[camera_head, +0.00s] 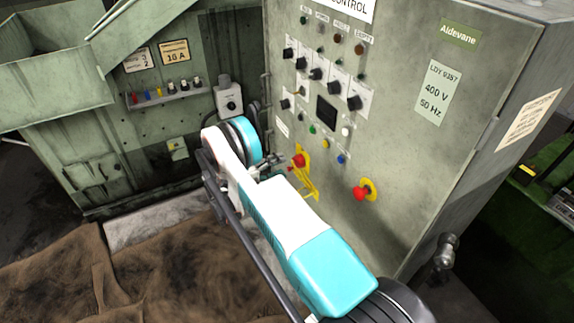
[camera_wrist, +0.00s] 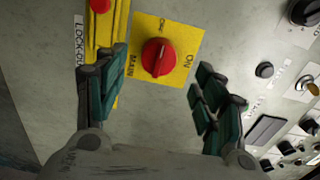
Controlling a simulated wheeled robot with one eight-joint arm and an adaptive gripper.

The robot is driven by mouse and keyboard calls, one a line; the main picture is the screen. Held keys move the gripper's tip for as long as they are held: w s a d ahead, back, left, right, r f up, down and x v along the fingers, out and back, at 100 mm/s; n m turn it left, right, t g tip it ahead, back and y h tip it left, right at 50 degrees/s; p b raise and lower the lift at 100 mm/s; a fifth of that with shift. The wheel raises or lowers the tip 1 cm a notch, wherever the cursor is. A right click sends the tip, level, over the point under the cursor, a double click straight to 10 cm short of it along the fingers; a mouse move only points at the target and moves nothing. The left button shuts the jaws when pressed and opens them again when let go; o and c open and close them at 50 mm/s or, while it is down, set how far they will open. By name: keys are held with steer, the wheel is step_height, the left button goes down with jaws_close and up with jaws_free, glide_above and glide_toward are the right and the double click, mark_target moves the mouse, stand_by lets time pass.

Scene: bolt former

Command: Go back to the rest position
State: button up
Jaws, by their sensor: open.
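My gripper (camera_wrist: 162,66) is open in the wrist view, its two dark green fingers spread apart. Between and beyond them is a red rotary knob (camera_wrist: 158,57) on a yellow plate marked ON and MAIN. The fingers show nothing held. I cannot tell how far the knob is from the fingertips. In the head view my gripper (camera_head: 270,164) is small and partly hidden behind my white and turquoise arm, close to the control cabinet (camera_head: 400,150). A red knob (camera_head: 299,160) shows just right of it.
A red mushroom button (camera_head: 360,193) on yellow sits right of my arm. Several black knobs (camera_head: 316,73) fill the panel above. A yellow lock-out strip (camera_wrist: 104,30) lies beside the left finger. A green machine (camera_head: 95,165) stands left; brown cloth-like covering (camera_head: 170,270) lies below.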

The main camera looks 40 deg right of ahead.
steer(key=shift+a, duration=0.35)
steer(key=shift+w+r, duration=0.1)
